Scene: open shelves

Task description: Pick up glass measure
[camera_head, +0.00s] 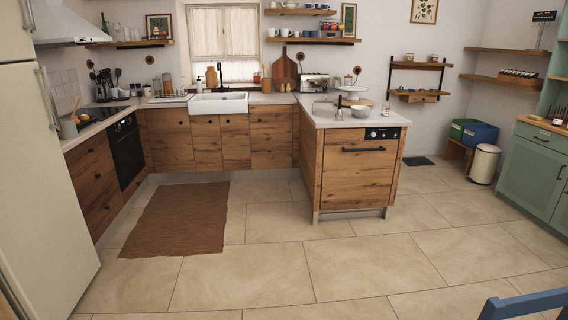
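A small clear glass vessel with reddish marks (385,109), which looks like the glass measure, stands on the right part of the peninsula counter (345,122), near its front right edge. A white bowl (361,111) is just to its left. It is too small in the picture to make out a handle or spout. Neither of my grippers is in view.
A whisk (339,108) and a clear glass bowl (322,108) are further left on the peninsula. A brown rug (180,215) lies on the left floor. The tiles before the peninsula are clear. A blue chair back (525,303) is at bottom right.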

